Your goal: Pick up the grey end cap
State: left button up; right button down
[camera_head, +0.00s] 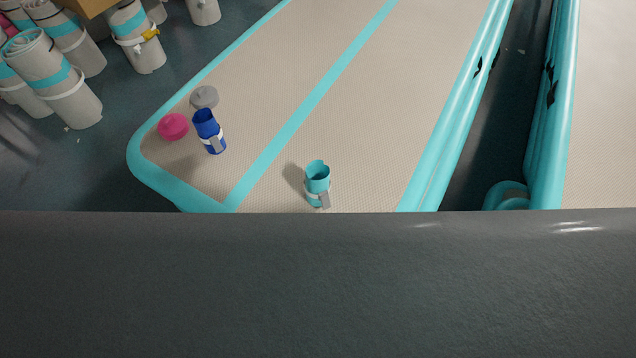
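The grey end cap (204,97) is a round, flat-looking disc. It lies on the beige inflatable track (370,110) near its left edge, just behind a blue cylinder (209,131) with a white band and a grey tab. A pink round cap (173,126) lies to the left of the blue cylinder, in front of the grey cap. Neither of my grippers shows in this view.
A teal cup-like cylinder (317,184) stands nearer on the track. Rolled grey mats with teal bands (62,85) stand on the dark floor at left. Teal tubes (460,110) border the track at right. A broad dark surface hides everything below.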

aim_at(205, 95)
jog(key=j+z, duration=0.2)
jog(key=z, duration=0.15)
jog(key=j+z, duration=0.2)
jog(key=z, duration=0.2)
jog(key=j+z, duration=0.55)
jog(key=j, duration=0.2)
jog(key=k+j+z, duration=0.2)
jog(key=j, duration=0.2)
jog(key=k+j, duration=0.1)
jog(key=j, duration=0.35)
jog(key=k+j, duration=0.1)
jog(key=j, duration=0.35)
jog(key=k+j+z, duration=0.1)
jog(key=j, duration=0.35)
